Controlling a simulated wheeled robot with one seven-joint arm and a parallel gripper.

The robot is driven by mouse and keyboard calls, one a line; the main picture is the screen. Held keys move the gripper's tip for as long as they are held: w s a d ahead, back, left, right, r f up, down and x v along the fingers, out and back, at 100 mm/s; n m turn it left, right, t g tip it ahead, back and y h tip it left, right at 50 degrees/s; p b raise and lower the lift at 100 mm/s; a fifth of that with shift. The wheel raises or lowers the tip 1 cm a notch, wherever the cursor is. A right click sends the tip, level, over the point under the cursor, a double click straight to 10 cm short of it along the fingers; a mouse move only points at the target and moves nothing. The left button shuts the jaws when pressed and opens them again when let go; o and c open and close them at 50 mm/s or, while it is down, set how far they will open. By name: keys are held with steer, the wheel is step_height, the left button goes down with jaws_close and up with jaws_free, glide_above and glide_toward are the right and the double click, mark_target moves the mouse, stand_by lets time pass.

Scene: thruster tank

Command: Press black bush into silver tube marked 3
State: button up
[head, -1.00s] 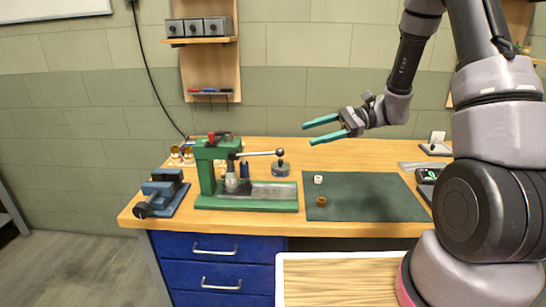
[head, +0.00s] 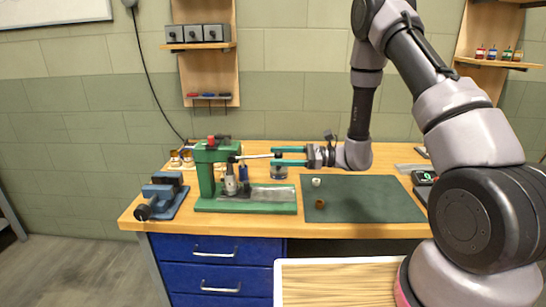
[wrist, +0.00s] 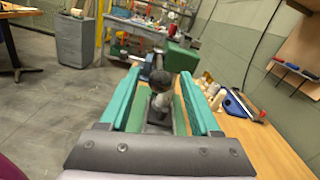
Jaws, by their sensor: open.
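A green lever press (head: 206,180) stands on the bench, its lever (head: 252,157) reaching right toward my gripper. My gripper (head: 274,156) is open at the lever's outer end, fingers pointing left. The lever's knob is hard to make out there. In the wrist view, a dark round knob and grey shaft (wrist: 159,90) show between the teal fingers; I cannot tell whether they touch. I cannot pick out the black bush.
A dark green mat (head: 375,205) lies right of the press, with a white piece (head: 316,182) and a brown ring (head: 320,203) on it. A grey round part (head: 279,171) stands below my gripper. A blue vise (head: 163,195) is at the left. Much of the mat is clear.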

mark_target(255, 157)
steer(key=shift+a, duration=1.05)
jaws_close()
stand_by(0.7)
